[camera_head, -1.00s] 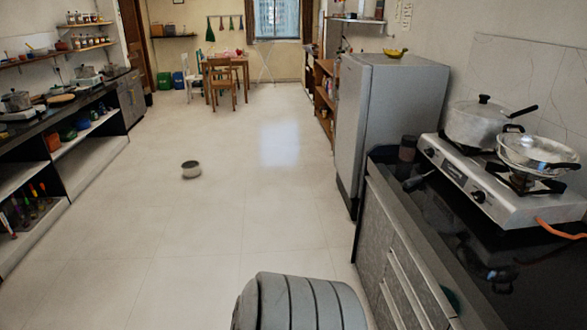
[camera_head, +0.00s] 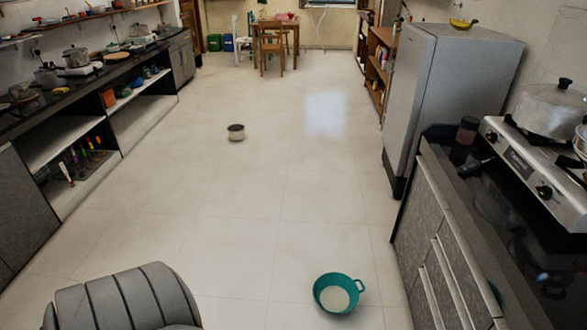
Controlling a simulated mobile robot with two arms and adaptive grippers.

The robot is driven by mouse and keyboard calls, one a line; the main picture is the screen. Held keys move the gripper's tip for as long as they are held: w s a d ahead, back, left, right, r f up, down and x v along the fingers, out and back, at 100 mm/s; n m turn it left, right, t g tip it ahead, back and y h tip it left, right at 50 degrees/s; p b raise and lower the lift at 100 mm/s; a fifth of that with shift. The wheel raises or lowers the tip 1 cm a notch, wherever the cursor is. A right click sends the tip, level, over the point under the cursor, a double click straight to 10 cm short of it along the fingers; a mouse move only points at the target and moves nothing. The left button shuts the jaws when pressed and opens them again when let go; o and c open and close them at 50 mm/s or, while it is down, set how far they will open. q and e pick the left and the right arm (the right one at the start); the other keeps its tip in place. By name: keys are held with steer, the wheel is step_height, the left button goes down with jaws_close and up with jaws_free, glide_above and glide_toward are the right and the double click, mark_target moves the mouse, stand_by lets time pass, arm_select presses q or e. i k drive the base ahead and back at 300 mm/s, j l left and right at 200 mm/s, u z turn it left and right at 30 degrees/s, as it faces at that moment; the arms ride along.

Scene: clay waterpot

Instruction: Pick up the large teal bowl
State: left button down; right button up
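The large teal bowl (camera_head: 323,283) sits upright on the pale floor, in the lower right of the head view. It has small side handles and a whitish round area inside it. Neither of my grippers is in view.
A counter with drawers (camera_head: 440,245) and a gas stove stands right of the bowl, with a grey fridge (camera_head: 450,90) behind. A small metal pot (camera_head: 236,132) sits on the floor farther off. Shelving (camera_head: 60,140) lines the left.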

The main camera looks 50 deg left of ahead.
mark_target(336, 292)
steer(key=u, duration=1.15)
steer(key=i, duration=0.45)
